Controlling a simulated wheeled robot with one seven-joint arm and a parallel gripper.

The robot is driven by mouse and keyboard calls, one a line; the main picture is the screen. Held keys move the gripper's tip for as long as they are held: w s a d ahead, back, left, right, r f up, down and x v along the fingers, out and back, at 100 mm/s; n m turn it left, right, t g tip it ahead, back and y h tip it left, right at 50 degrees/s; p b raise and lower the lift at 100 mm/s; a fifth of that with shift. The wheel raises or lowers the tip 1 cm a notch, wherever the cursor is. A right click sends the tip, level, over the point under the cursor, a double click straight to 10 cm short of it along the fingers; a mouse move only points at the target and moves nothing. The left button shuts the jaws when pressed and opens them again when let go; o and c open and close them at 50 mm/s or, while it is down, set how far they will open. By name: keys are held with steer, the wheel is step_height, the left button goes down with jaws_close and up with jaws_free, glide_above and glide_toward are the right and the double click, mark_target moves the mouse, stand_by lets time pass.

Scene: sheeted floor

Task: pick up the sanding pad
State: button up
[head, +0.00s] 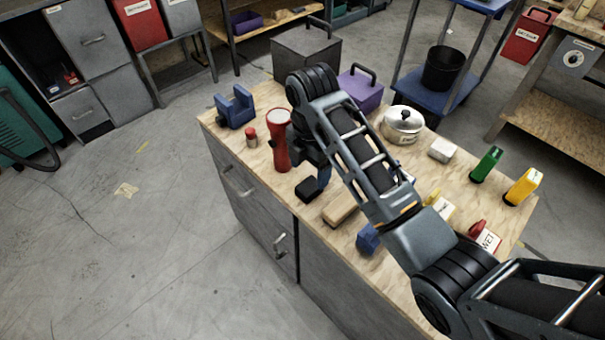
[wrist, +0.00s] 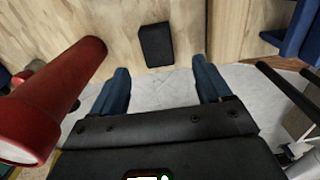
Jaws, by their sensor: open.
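A small black block (head: 308,189), which looks like the sanding pad, lies on the wooden worktop near its front edge. In the wrist view the black block (wrist: 156,45) lies flat, ahead of the gap between my fingertips and apart from them. My gripper (head: 323,178) is beside the block in the head view, partly hidden by my arm. In the wrist view my gripper (wrist: 160,78) is open, with its two blue fingers spread and nothing between them.
A red flashlight (head: 279,140) stands close to my gripper; it also fills the left of the wrist view (wrist: 55,100). A wooden block (head: 341,208) lies right of the black block. A small red jar (head: 250,138) and blue holder (head: 235,107) stand left. A pot (head: 402,125) stands behind.

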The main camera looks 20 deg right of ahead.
mark_target(309, 186)
steer(key=shift+w+f, duration=0.2)
steer(key=shift+f, duration=0.1)
steer(key=shift+d+f, duration=0.15)
steer(key=shift+f, duration=3.45)
steer(key=shift+c, duration=0.3)
steer(key=c, duration=1)
steer(key=shift+r, duration=0.1)
